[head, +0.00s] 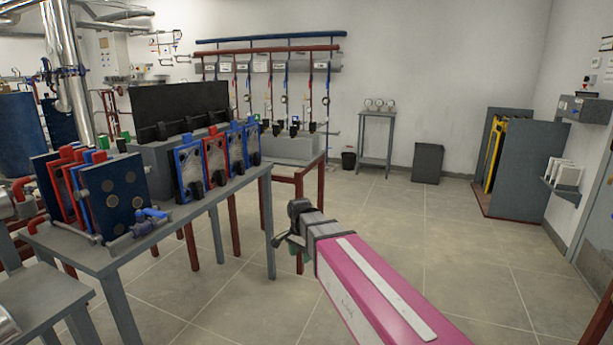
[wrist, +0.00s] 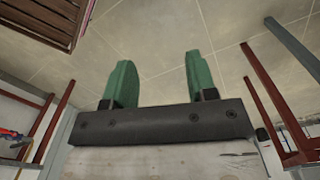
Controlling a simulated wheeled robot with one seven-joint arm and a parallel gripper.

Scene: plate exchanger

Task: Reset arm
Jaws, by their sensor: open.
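My arm, with a pink link, reaches forward from the lower right of the head view. My gripper (head: 291,247) is at its far end, seen small and mostly hidden behind the wrist. In the wrist view my gripper (wrist: 156,85) shows two green fingers standing apart with only floor tiles between them. It is open and empty. It hangs over open floor to the right of the grey table (head: 255,180) and touches nothing that I can see.
The grey table holds blue and red framed plates (head: 190,168) and a plate stack (head: 112,195). The floor at centre right is clear.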

